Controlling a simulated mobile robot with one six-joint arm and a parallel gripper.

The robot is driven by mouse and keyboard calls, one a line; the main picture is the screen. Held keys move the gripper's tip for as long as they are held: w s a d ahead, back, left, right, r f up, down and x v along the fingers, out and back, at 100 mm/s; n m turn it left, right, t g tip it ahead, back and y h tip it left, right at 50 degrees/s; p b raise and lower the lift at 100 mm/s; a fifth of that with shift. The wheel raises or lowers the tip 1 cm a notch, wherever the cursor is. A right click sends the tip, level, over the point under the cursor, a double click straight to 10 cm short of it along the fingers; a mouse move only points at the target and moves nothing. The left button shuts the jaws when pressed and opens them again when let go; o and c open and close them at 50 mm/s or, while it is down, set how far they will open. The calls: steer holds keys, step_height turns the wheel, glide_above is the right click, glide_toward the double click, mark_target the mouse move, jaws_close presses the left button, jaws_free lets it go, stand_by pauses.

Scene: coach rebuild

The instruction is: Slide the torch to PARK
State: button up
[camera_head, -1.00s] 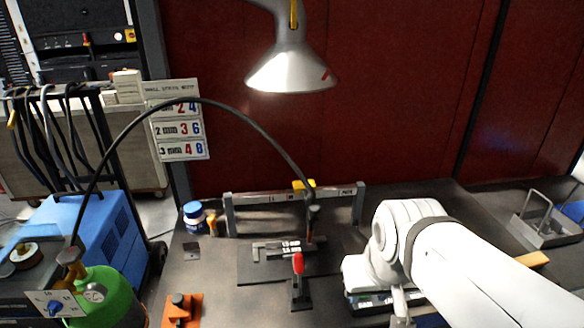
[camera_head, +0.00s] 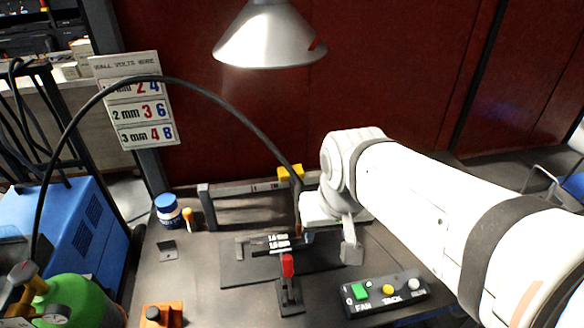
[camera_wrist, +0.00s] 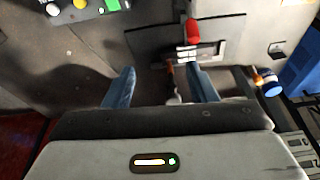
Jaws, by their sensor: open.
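The torch (camera_head: 298,214) hangs upright at the end of a black cable, under a yellow block (camera_head: 290,172) on the grey rail (camera_head: 232,193) behind the work plate. My gripper (camera_head: 309,236) is low beside the torch's right side, mostly hidden by my white wrist. In the wrist view my gripper (camera_wrist: 160,77) is open, with two blue-grey fingers. The torch (camera_wrist: 171,82) shows between them, closer to the right finger; I cannot tell whether they touch. The rail's right part and any PARK mark are hidden behind my arm.
A red-handled clamp (camera_head: 288,266) stands in front of the torch on the dark plate (camera_head: 235,272). A button box (camera_head: 385,297) lies front right. A blue-lidded jar (camera_head: 168,210) stands back left. A lamp (camera_head: 268,38) hangs above.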

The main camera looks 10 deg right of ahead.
mark_target(296, 201)
steer(key=w+m+g+b, duration=0.1)
steer(key=w+m, duration=0.1)
steer(key=w, duration=0.2)
steer(key=w+r+m+g+b, duration=0.1)
steer(key=w+m, duration=0.2)
steer(key=w, duration=0.2)
steer(key=w+r+m+g+b, duration=0.1)
steer(key=w+m, duration=0.2)
steer(key=w, duration=0.2)
steer(key=shift+w+a, duration=0.15)
steer(key=shift+a, duration=0.2)
steer(key=shift+w+f, duration=0.15)
steer(key=shift+f, duration=0.05)
step_height(296, 201, down, 7)
steer(key=shift+f, duration=0.1)
jaws_close()
